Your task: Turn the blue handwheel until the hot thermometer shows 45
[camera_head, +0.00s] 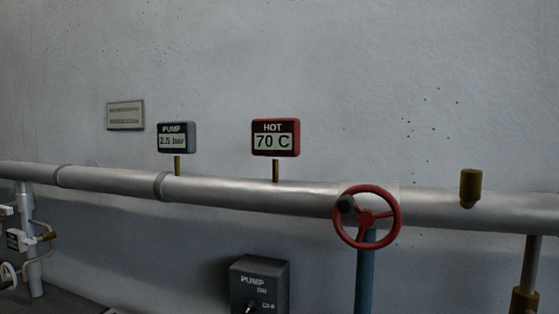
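The hot thermometer (275,138) is a red-framed display on a brass stem above the pipe, and it reads 70 C. A red handwheel (393,237) with spokes and a dark knob at its upper left sits in front of the pipe. A blue post (366,275) runs down below this wheel. No blue handwheel shows in this view. Neither of my grippers is in view.
A long grey pipe (225,189) crosses the wall. A pump gauge (176,137) reads 2.5 bar. A dark pump switch box (259,279) stands below the pipe. A brass fitting (471,187) is at right. Smaller valves and piping (34,245) show at far left.

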